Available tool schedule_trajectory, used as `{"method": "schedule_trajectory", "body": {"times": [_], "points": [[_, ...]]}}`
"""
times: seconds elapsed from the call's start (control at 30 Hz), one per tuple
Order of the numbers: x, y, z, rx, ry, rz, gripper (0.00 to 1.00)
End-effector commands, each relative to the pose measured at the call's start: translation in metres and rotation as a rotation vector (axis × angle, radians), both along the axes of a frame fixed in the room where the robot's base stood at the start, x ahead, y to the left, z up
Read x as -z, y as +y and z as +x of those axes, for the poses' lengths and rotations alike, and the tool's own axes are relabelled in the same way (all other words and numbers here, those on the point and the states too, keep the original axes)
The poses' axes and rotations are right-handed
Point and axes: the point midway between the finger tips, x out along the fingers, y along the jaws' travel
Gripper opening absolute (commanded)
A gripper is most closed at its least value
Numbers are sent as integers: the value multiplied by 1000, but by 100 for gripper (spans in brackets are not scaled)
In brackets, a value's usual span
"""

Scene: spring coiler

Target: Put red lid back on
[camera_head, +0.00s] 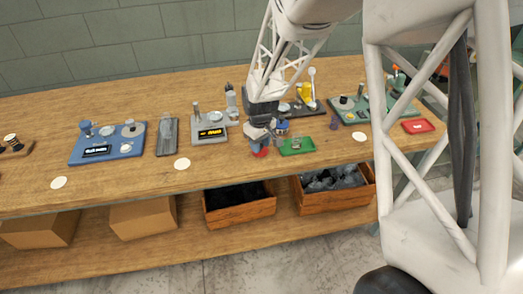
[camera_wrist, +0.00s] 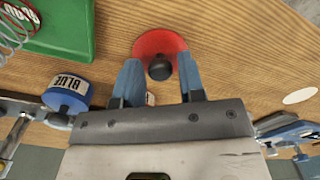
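A red lid (camera_wrist: 152,42), a round disc with a black knob (camera_wrist: 160,68), is in the upper middle of the wrist view. In the head view the red lid (camera_head: 261,153) shows just below my gripper (camera_head: 260,137), at the table's front. In the wrist view my gripper (camera_wrist: 159,62) is open, its two blue fingers apart on either side of the knob, with gaps to it. I cannot tell their height above the lid. A small pale-and-red patch (camera_wrist: 150,99) shows between the fingers, mostly hidden by the gripper body; I cannot tell what it is.
A blue-topped container marked BLUE (camera_wrist: 68,93) stands close to the left finger. A green tray (camera_head: 297,146) with a coiled spring (camera_wrist: 20,20) is nearby. A blue coiler base (camera_head: 108,148) and a red tray (camera_head: 418,126) are farther off. A white disc (camera_wrist: 299,95) lies on bare wood.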

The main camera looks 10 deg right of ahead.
Motion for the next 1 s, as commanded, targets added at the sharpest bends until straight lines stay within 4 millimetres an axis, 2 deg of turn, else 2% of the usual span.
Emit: {"method": "schedule_trajectory", "body": {"times": [0.03, 0.13, 0.17, 0.57, 1.0], "points": [[0, 0, 0, 0, 0, 0, 28], [0, 0, 0, 0, 0, 0, 13], [0, 0, 0, 0, 0, 0, 11], [0, 0, 0, 0, 0, 0, 11], [-10, 0, 0, 0, -1, 0, 11]]}}
